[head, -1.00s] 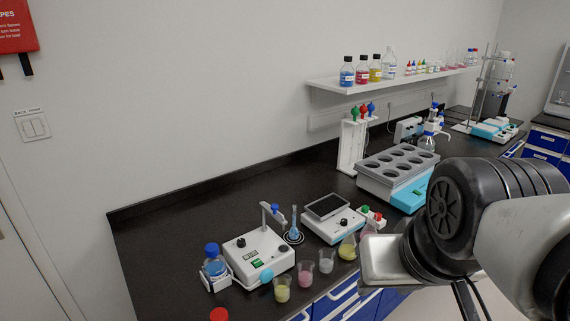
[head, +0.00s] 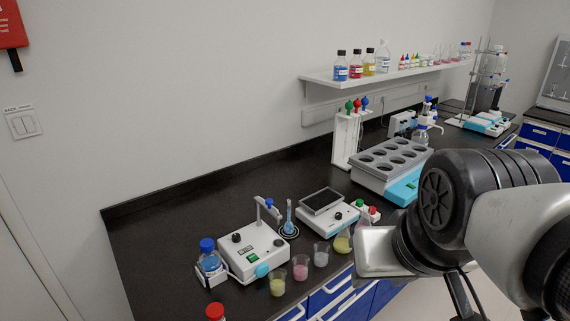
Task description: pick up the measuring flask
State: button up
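The measuring flask (head: 289,218) looks like a slim, long-necked flask with blue liquid. It stands upright on the black bench, with a dark ring around its base, just right of a white stirrer device (head: 253,250) with a post. My arm fills the lower right, and its silver end part is over the bench's front edge, to the right of the flask and apart from it. My gripper's fingers do not show, and nothing held is visible.
Beakers with yellow (head: 278,286), pink (head: 300,268) and clear contents line the front edge. A blue bottle (head: 210,258) stands left, a balance (head: 325,208) right of the flask, and a grey tube block (head: 390,165) behind. A wall shelf (head: 390,75) holds bottles.

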aim_at(289, 227)
jog(key=i+l+u, duration=0.45)
jog(key=l+u, duration=0.15)
jog(key=i+l+u, duration=0.15)
jog(key=l+u, duration=0.15)
jog(key=l, duration=0.2)
